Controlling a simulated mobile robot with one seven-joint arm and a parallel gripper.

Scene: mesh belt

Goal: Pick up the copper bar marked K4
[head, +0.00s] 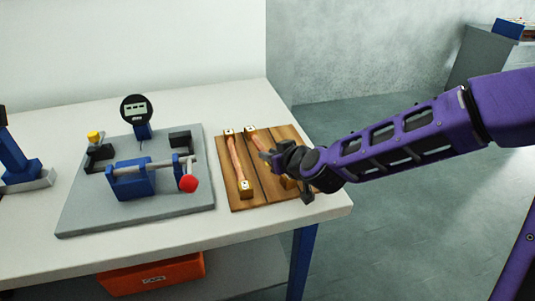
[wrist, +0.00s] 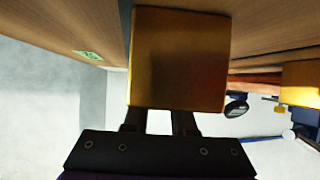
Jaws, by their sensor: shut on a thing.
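Two copper bars with brass-coloured square end blocks are on a slatted wooden board (head: 222,153) in the head view. The left bar (head: 236,160) lies clear of my gripper. The right bar (head: 264,144) runs under my gripper (head: 284,171), which covers much of its near half. In the wrist view a brass end block (wrist: 180,58) fills the middle, directly at my fingers (wrist: 159,121), which are shut on it. The other bar's block (wrist: 300,84) shows at the right edge. No K4 mark is readable, and I cannot tell whether the held bar is off the board.
A grey plate (head: 135,215) left of the board carries a blue fixture with a red knob (head: 189,184) and a dial gauge (head: 136,108). The white table's front right corner is close to the board. An orange bin (head: 152,276) sits below.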

